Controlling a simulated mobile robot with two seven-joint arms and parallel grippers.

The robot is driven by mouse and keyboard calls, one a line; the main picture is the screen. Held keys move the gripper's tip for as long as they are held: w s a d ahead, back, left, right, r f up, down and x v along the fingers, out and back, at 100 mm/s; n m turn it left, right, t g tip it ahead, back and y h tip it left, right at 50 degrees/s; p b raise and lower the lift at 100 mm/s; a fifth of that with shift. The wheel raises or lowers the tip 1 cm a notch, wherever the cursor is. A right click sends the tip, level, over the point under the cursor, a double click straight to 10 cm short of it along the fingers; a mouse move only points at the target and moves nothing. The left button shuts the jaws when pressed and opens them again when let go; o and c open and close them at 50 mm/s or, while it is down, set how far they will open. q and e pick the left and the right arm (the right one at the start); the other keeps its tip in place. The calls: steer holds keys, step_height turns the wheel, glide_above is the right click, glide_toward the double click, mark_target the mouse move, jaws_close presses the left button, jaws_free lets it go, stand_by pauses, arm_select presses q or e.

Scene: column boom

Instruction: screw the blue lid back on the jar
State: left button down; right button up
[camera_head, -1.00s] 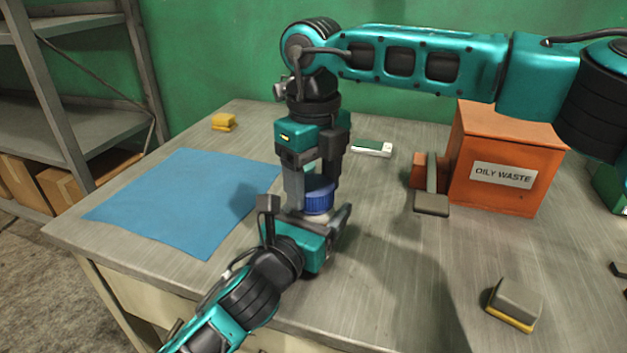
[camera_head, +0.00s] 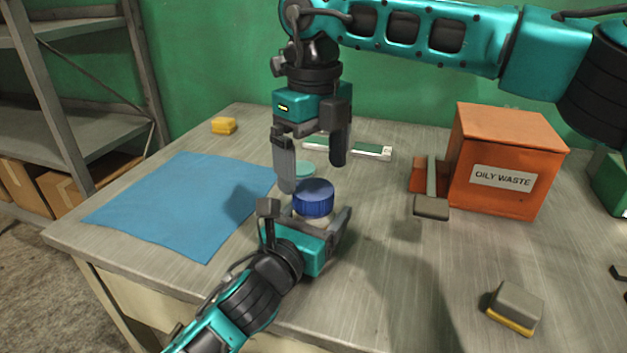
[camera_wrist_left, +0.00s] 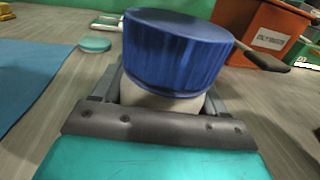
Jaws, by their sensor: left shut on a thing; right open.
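Only a pale strip of the jar (camera_wrist_left: 160,98) shows below the lid; the rest is hidden by my gripper. My left gripper (camera_head: 309,219) is shut on the jar, low on the table, below the lid. My right gripper (camera_head: 313,172) points down just above and behind the lid. Its fingers are apart, with nothing between them, and clear of the lid.
A teal round disc (camera_head: 303,169) lies on the table behind the lid. A blue cloth (camera_head: 185,205) covers the left. An orange oily waste box (camera_head: 508,150), a brush-like tool (camera_head: 431,200) and a grey-yellow block (camera_head: 514,304) are to the right. A green-white item (camera_head: 372,151) lies behind.

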step_height(320, 180, up, 8)
steer(key=shift+f, duration=0.15)
arm_select(q)
jaws_free()
stand_by(0.3)
steer(key=p+v, duration=0.1)
steer(key=v, duration=1.1)
steer(key=shift+s+a, duration=0.15)
steer(key=shift+s, duration=0.2)
arm_select(e)
steer(key=shift+r, duration=0.55)
